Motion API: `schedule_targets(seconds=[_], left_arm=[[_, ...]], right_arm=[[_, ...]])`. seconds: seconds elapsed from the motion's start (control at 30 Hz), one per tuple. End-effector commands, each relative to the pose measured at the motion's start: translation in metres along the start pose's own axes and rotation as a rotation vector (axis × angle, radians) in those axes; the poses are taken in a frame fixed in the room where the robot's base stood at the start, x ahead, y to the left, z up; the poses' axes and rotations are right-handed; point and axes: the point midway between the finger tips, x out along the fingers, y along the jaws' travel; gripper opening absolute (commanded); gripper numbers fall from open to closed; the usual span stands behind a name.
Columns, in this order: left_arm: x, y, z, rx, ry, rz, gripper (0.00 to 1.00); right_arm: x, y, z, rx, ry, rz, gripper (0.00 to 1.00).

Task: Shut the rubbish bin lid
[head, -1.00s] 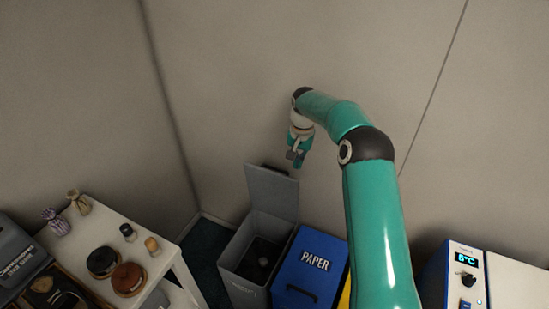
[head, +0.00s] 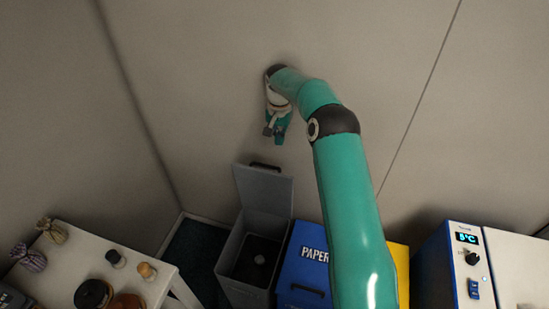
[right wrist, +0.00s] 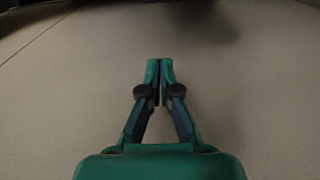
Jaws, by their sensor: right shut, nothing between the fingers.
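The grey rubbish bin (head: 237,284) stands on the floor against the wall. Its lid (head: 266,192) is open, raised upright at the back, with a dark handle (head: 265,167) at its top edge. A small pale round thing lies inside the bin. My right gripper (head: 273,136) hangs above the lid's top edge, near the wall and apart from the lid. In the right wrist view my right gripper (right wrist: 160,68) is shut and empty, with only plain wall around it. My left gripper is not in view.
A blue bin marked PAPER (head: 303,265) stands directly right of the grey bin, with a yellow one (head: 400,268) beyond it. A white table (head: 75,245) with small items is at left. A blue-and-white appliance (head: 452,270) is at right.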

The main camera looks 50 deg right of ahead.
Motion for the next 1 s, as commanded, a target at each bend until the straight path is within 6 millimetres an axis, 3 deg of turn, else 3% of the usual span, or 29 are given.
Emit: schedule_targets(seconds=[0.23,0.6,1.0], left_arm=[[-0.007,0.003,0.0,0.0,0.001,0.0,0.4],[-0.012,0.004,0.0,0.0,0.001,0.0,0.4],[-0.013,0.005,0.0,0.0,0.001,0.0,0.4]], right_arm=[[0.054,-0.001,0.002,-0.004,-0.004,0.003,0.0],[0.058,-0.002,0.035,-0.005,0.0,0.002,0.0],[0.059,-0.002,0.04,-0.004,0.001,0.0,0.0]])
